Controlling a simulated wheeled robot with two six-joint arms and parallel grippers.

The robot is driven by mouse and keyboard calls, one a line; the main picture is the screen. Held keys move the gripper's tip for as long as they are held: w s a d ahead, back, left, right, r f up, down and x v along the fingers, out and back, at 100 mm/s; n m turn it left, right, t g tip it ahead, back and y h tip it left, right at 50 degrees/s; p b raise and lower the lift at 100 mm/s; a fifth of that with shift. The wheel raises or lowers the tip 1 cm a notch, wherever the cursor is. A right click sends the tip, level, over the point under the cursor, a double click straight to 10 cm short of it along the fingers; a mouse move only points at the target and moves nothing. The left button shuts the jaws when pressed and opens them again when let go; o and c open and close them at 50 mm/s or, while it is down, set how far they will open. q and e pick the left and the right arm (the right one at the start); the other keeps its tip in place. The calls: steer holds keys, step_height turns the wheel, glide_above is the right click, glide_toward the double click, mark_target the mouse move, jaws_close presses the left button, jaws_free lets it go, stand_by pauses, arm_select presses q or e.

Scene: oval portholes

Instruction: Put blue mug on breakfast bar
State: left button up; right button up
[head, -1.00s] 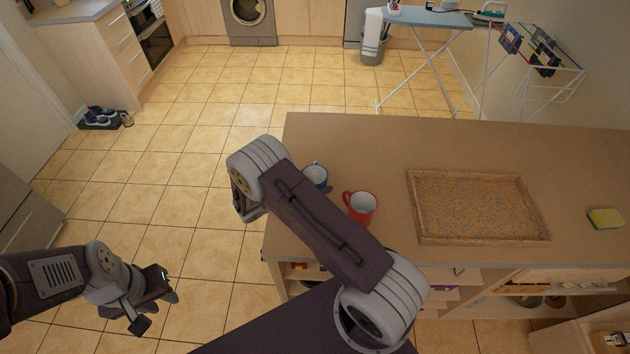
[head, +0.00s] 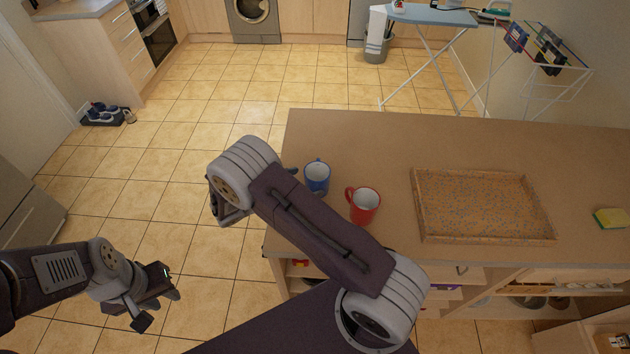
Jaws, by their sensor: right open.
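The blue mug (head: 317,179) stands upright near the left end of a brown-topped counter (head: 390,140). I cannot tell whether this counter is the breakfast bar. My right arm reaches over the counter's left end. My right gripper (head: 292,171) is open, mostly hidden behind its own arm, with a dark part showing just left of the blue mug. I cannot tell whether it touches the mug. My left gripper (head: 157,306) is open and empty over the tiled floor at lower left, far from the mug.
A red mug (head: 365,207) stands close to the blue mug, toward the front right. A speckled tray (head: 480,205) lies right of the mugs, and a sponge (head: 610,218) at the far right. The counter behind the mugs is clear. Shelves with items are below.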

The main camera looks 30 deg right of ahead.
steer(key=v, duration=0.6)
steer(key=s+r+m+g+y, duration=0.2)
steer(key=s+m+y, duration=1.1)
steer(key=m, duration=0.8)
steer(key=s, duration=0.2)
steer(key=shift+s+b, duration=0.35)
steer(key=shift+s, duration=0.1)
